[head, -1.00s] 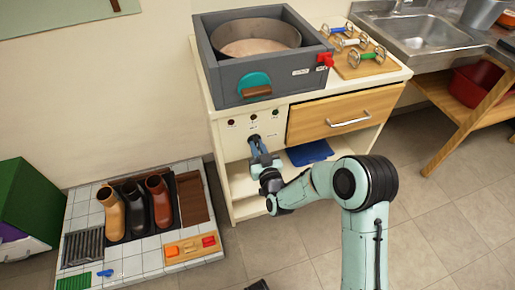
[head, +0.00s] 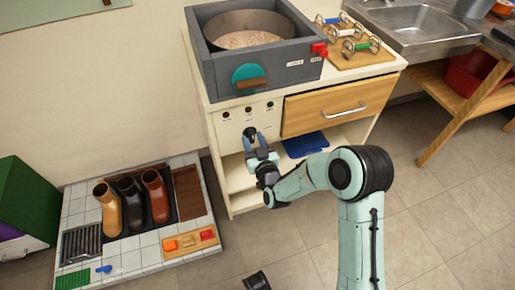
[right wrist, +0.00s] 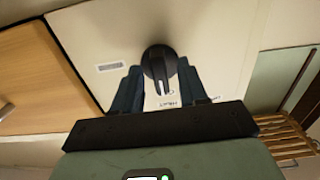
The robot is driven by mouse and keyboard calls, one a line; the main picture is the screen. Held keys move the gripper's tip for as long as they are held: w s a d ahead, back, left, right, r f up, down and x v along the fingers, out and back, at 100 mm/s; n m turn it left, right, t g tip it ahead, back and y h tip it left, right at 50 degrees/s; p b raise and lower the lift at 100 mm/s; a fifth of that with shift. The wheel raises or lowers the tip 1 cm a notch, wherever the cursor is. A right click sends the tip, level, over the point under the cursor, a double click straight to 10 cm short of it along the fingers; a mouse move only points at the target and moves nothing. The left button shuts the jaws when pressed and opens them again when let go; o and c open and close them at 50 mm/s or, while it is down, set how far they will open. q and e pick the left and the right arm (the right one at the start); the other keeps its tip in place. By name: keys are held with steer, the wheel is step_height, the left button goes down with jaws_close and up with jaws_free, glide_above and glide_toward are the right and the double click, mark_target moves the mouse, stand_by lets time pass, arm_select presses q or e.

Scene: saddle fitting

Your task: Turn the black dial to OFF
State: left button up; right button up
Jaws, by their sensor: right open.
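The black dial (right wrist: 160,65) is on the cream front panel of the cabinet. In the right wrist view its grip bar with a white line points down the picture, towards a printed label that seems to read HEAT. My right gripper (right wrist: 166,86) is open, with one dark finger on each side of the dial. I cannot tell whether the fingers touch it. The OFF mark cannot be read clearly.
Small round lights (head: 248,110) sit above the dial. A wooden drawer (head: 340,106) is to the right, with an open shelf below it. A grey box with a round pan (head: 209,37) stands on top. A tiled platform with boots (head: 131,202) lies on the floor at left.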

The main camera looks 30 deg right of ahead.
arm_select(q)
steer(key=shift+t, duration=0.7)
steer(key=w+r+p, duration=0.1)
steer(key=r, duration=0.1)
steer(key=w+r+p, duration=0.1)
steer(key=w, duration=0.1)
steer(key=shift+w+d+r, duration=0.25)
steer(key=shift+d+r, duration=0.1)
arm_select(e)
steer(key=v, duration=1.3)
